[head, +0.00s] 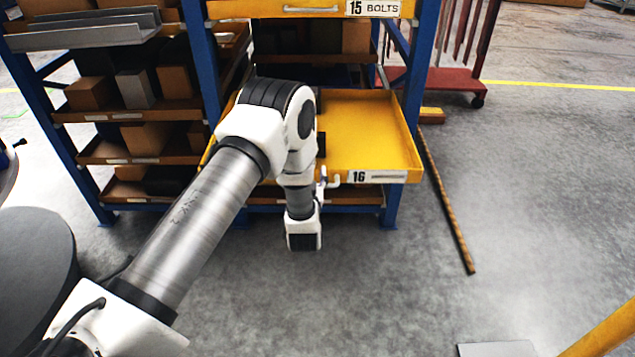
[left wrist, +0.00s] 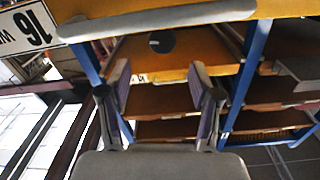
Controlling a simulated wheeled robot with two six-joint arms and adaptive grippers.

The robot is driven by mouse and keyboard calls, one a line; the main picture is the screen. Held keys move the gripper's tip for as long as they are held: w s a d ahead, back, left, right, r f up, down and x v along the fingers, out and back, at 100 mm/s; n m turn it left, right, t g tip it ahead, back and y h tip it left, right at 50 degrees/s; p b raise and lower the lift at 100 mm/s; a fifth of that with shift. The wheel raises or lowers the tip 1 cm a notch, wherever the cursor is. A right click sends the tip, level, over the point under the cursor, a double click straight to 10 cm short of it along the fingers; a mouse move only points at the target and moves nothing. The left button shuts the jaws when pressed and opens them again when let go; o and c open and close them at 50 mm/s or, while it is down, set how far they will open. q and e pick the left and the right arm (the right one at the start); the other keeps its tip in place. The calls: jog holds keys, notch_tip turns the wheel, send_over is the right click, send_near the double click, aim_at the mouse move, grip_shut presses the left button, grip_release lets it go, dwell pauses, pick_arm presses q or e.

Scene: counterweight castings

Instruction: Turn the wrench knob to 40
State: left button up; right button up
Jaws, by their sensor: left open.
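No wrench or numbered knob can be made out in either view. My left arm reaches from the lower left of the head view to the front of a pulled-out yellow drawer (head: 372,130) labelled 16. My left gripper (left wrist: 160,78) shows in the left wrist view with its two fingers spread apart and nothing between them. The drawer's pale handle (left wrist: 155,19) crosses the top of that view, beyond the fingers. In the head view my arm hides part of the drawer and most of its handle. My right gripper is not in view.
A blue-framed rack (head: 203,65) holds shelves of brown boxes (head: 90,92) at left. A drawer labelled 15 bolts (head: 300,9) is above. A striped bar (head: 447,200) lies on the floor at right. A red cart (head: 447,80) stands behind. The floor at right is mostly clear.

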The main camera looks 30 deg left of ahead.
pick_arm(q)
jog(key=shift+w+a+f, duration=0.15)
jog(key=shift+f, duration=0.1)
jog(key=x, duration=0.7)
jog(key=shift+w+a+r, duration=0.15)
jog(key=shift+r, duration=0.05)
jog(key=shift+c, duration=0.3)
jog(key=c, duration=1.1)
